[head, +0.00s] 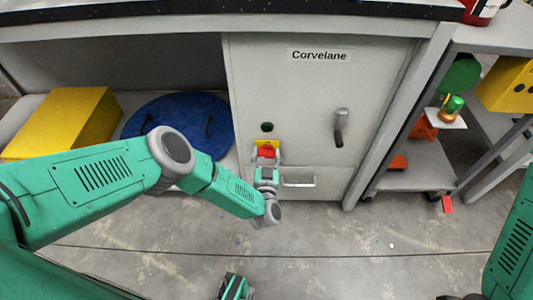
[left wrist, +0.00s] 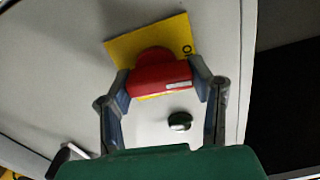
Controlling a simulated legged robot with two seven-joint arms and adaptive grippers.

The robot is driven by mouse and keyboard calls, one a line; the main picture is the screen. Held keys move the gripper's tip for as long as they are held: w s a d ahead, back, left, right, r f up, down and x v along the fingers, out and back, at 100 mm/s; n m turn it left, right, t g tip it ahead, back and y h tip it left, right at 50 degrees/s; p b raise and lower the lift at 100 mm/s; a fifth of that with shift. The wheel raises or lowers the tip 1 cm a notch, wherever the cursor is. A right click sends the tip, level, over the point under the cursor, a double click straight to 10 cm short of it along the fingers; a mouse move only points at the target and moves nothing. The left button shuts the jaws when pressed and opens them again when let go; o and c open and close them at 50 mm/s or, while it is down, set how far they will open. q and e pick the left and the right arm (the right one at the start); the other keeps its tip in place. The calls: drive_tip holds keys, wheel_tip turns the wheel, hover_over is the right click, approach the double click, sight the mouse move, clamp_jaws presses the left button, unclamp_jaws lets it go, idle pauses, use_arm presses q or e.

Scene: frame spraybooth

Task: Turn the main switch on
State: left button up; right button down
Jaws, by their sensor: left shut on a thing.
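The main switch is a red rotary handle (head: 267,150) on a yellow plate (head: 262,143), on the front of the grey cabinet (head: 270,85). My left gripper (head: 266,160) is at the switch. In the left wrist view its two fingers (left wrist: 164,88) are on either side of the red handle (left wrist: 150,72), shut on it. The handle has a white mark near its right end. The yellow plate (left wrist: 125,48) behind it shows a partly covered letter at its right edge.
A dark green round button (head: 267,127) sits beside the switch. The cabinet also has a grey lever handle (head: 340,127) and a lower pull handle (head: 298,182). A yellow box (head: 65,122) and a blue round lid (head: 180,122) lie left. Shelving stands right.

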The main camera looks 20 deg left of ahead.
use_arm(q)
drive_tip(key=m, duration=0.4)
drive_tip(key=shift+d, duration=0.25)
drive_tip(key=m, duration=0.4)
drive_tip(key=shift+f, duration=0.1)
drive_tip(key=m, duration=0.2)
drive_tip(key=m+b, duration=0.1)
drive_tip(key=m, duration=0.1)
drive_tip(key=shift+s+d+f+m, duration=0.1)
drive_tip(key=shift+d+f+m, duration=0.05)
drive_tip(key=shift+m, duration=0.15)
drive_tip(key=shift+f+m+b, duration=0.1)
drive_tip(key=shift+m+b, duration=0.8)
drive_tip(key=shift+m, duration=1)
drive_tip(key=shift+s, duration=0.1)
drive_tip(key=o, duration=1.2)
drive_tip(key=shift+d, duration=0.1)
drive_tip(key=shift+c, duration=0.2)
